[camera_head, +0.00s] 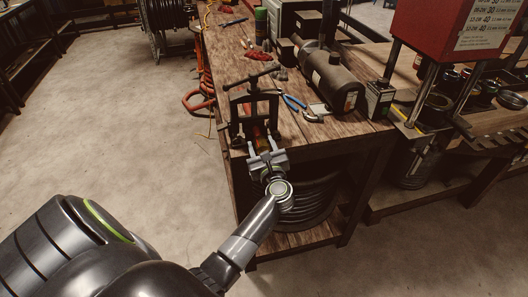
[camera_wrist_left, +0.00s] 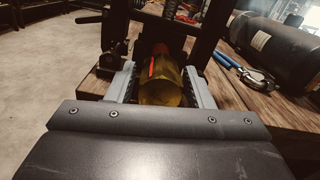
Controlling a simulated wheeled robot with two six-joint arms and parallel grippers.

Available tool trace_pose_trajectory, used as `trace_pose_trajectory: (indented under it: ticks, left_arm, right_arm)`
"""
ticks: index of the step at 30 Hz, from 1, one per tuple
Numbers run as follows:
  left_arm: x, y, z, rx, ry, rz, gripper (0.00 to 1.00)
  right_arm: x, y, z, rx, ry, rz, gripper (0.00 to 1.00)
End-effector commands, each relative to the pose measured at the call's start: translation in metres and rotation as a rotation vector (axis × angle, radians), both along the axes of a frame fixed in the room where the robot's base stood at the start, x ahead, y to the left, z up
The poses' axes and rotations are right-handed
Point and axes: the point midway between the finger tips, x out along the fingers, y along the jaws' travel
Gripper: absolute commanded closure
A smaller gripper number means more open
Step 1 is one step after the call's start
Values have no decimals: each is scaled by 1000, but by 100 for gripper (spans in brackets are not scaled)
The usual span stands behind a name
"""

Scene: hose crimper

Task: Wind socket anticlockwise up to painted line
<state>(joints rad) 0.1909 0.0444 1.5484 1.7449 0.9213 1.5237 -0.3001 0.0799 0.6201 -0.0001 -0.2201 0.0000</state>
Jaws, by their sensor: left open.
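The socket (camera_wrist_left: 160,88) is a yellow-brass cylinder lying with its end toward the left wrist camera. A red painted line (camera_wrist_left: 153,66) runs along its upper left side. Its far end goes into a dark vise frame (camera_head: 236,125) at the bench's near edge. My left gripper (camera_wrist_left: 164,84) is open, with one finger on each side of the socket; I cannot tell if either finger touches it. In the head view my left gripper (camera_head: 267,158) is just in front of the vise and hides most of the socket. My right gripper is not in view.
Blue-handled pliers (camera_head: 291,103) and a dark motor-like cylinder (camera_head: 335,80) lie on the wooden bench (camera_head: 225,60) right of the vise. A red crimper machine (camera_head: 440,22) stands further right. Coiled hose (camera_head: 310,205) sits under the bench. The floor at left is clear.

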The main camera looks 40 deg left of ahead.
Motion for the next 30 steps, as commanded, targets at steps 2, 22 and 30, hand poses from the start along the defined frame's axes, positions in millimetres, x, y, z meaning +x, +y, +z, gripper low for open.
trace_pose_trajectory:
  ticks: [2,22,30]
  left_arm:
    - [0,0,0,0,0,0,59]
    - [0,0,0,-251,-295,-1,95]
    - [0,0,0,-502,-587,0,95]
  right_arm:
    - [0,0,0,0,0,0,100]
    - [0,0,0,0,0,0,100]
    - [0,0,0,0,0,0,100]
